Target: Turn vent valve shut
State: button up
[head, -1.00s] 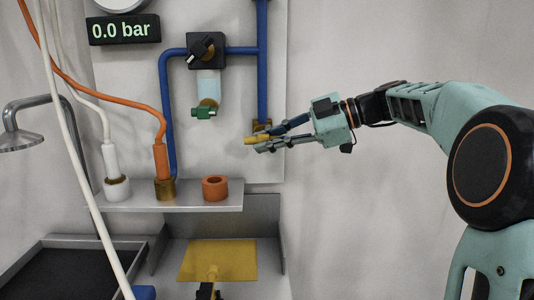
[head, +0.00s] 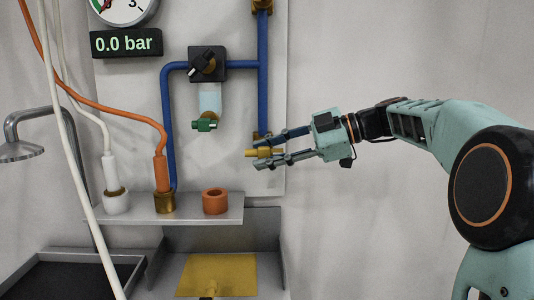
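A small yellow valve handle (head: 264,152) sits at the lower end of the right-hand blue pipe, on the wall panel. It is probably the vent valve, though no label shows. My gripper (head: 257,151) reaches in from the right with its fingers apart, one above and one below the handle. The handle lies between the fingertips; I cannot tell whether either finger touches it. The fingers hide part of the valve body. The display (head: 126,43) reads 0.0 bar.
A black regulator (head: 207,64) with a green drain knob (head: 204,125) hangs left of my gripper. A shelf (head: 190,215) below carries an orange ring (head: 215,201) and two plugged hoses. A yellow plate (head: 218,273) lies lower down. The wall at right is bare.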

jog(key=shift+d, duration=0.1)
jog(key=v, duration=1.2)
